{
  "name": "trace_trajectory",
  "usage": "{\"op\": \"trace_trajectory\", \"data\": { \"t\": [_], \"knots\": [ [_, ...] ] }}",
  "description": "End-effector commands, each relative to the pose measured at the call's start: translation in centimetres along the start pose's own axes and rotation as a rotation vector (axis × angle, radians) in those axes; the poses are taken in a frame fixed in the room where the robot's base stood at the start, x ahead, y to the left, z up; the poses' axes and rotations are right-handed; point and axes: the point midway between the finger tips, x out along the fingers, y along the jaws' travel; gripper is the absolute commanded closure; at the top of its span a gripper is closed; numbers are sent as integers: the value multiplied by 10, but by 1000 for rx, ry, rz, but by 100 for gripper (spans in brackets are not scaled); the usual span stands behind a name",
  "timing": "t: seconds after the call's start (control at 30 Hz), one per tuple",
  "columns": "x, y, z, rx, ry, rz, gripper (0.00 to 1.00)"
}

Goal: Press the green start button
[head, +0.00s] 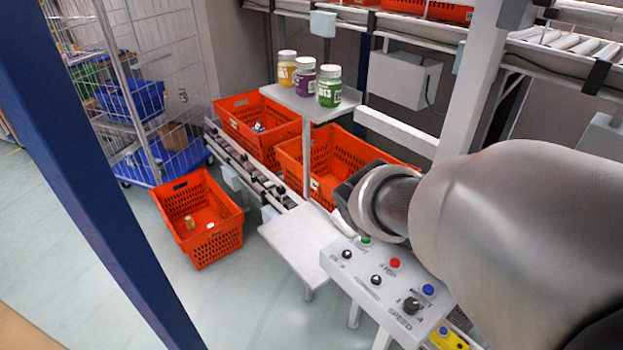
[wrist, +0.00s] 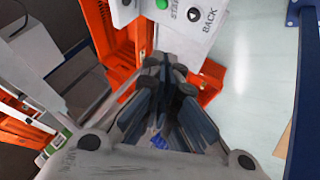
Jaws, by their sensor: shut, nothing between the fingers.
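The green start button (head: 366,240) is at the top left of the grey control panel (head: 340,262), partly beside my arm in the head view. In the wrist view the green button (wrist: 162,4) shows at the top edge, next to the word START on the panel (wrist: 180,30). My gripper (wrist: 168,68) is shut and empty, with its fingertips below the button in the picture. Whether the fingertips touch the panel cannot be told. In the head view my arm hides the fingertips.
The panel also has a red button (head: 395,263), a blue button (head: 428,290) and black knobs. Orange totes (head: 262,122) stand behind, and another tote (head: 215,245) sits lower left. Three jars (head: 330,86) stand on a small shelf (head: 290,98). A blue post (head: 95,170) crosses the left.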

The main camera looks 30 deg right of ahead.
Motion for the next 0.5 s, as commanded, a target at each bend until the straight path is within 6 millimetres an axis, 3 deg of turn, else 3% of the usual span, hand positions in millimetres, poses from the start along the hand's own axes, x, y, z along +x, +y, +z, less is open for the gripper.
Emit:
{"op": "trace_trajectory", "data": {
  "t": [0.03, 0.1, 0.2, 0.33, 0.5],
  "knots": [
    [14, 26, -5, -48, 8, 12, 100],
    [38, 48, -10, -130, 55, 14, 100],
    [66, 64, -10, -223, 127, -19, 100],
    [89, 67, -4, -295, 214, -81, 100],
    [99, 62, 1, -331, 280, -131, 100]
  ]
}}
